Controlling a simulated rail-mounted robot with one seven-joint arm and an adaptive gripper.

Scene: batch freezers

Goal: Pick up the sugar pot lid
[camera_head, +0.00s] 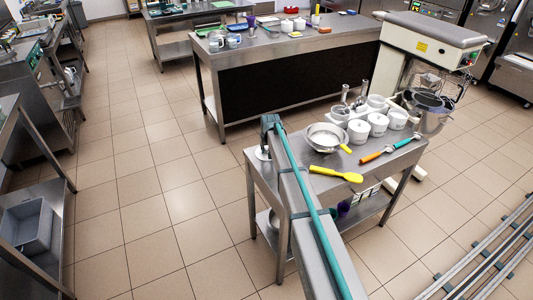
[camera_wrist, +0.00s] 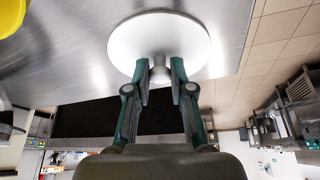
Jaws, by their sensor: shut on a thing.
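The sugar pot lid (camera_wrist: 190,40) is a round white disc with a small knob in the wrist view. My gripper (camera_wrist: 159,70) is shut on the knob, one teal finger on each side. In the head view a sliver of the white lid (camera_head: 262,154) shows below my gripper (camera_head: 268,122), at the left end of the steel table (camera_head: 297,158). I cannot tell whether the lid touches the table. Several white pots, one a lidded pot (camera_head: 357,131), stand at the table's far side; I cannot tell which is the sugar pot.
A metal sieve (camera_head: 324,137), a yellow spatula (camera_head: 336,175) and an orange-handled tool (camera_head: 376,156) lie on the table to the right of my gripper. A mixer (camera_head: 425,52) with a bowl (camera_head: 432,112) stands behind. Open tiled floor lies left of the table.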

